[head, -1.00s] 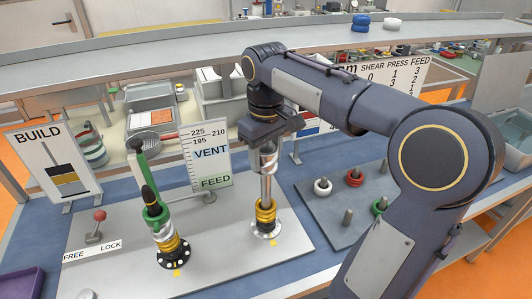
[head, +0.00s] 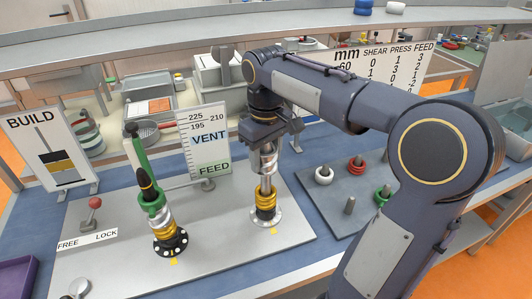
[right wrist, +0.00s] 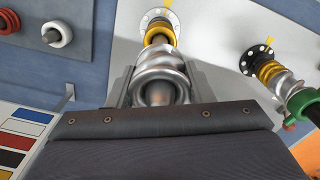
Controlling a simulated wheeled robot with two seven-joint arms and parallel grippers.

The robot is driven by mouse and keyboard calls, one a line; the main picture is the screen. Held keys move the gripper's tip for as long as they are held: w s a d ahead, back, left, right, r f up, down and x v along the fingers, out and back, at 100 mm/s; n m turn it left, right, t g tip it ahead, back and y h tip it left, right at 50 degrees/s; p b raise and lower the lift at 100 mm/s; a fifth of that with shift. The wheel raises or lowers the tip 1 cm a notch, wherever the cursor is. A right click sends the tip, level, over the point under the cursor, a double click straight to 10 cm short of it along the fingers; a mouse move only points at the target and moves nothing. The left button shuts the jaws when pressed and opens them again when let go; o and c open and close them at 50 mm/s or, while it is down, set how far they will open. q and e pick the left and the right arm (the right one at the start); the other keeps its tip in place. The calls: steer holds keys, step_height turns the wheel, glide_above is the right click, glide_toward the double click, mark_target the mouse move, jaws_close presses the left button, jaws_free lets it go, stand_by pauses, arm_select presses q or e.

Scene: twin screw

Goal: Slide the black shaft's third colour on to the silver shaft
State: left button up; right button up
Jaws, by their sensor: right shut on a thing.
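The black shaft (head: 147,188) leans at left in the head view, with gold at the bottom, silver above it and green (head: 152,202) third. The silver shaft (head: 266,183) stands on a pale flange to its right, with gold pieces (head: 265,203) at its foot. My right gripper (head: 266,145) is shut on a silver screw piece (head: 265,162), held around the silver shaft a little above the gold. In the right wrist view the silver piece (right wrist: 160,68) sits between the fingers, the gold beyond it. My left gripper is not in view.
A peg plate (head: 335,205) at right holds white (head: 324,175), red (head: 356,167) and green (head: 383,195) rings. A VENT/FEED gauge board (head: 208,140) stands behind the shafts. A red-knobbed lever (head: 95,204) and BUILD sign (head: 48,150) are at left.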

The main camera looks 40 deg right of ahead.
steer(key=shift+f+b, duration=0.45)
steer(key=shift+f, duration=0.3)
steer(key=o, duration=1.3)
steer(key=shift+r, duration=0.1)
step_height(320, 180, up, 8)
steer(key=shift+f+p, duration=0.1)
steer(key=shift+p, duration=0.35)
steer(key=s+a+f+m+t+y, duration=0.1)
steer(key=s+a+f+t, duration=0.1)
steer(key=s+a+f, duration=0.2)
steer(key=s+a+f+t+y, duration=0.1)
steer(key=s+a+f, duration=0.3)
steer(key=s+f, duration=0.2)
steer(key=s+a+f+m+t+y, duration=0.1)
steer(key=s+a+f+t, duration=0.1)
steer(key=s+a+f, duration=0.2)
steer(key=shift+s+a+f+m+t+y, duration=0.15)
steer(key=shift+s+f+m+t+y, duration=0.25)
steer(key=shift+s, duration=0.4)
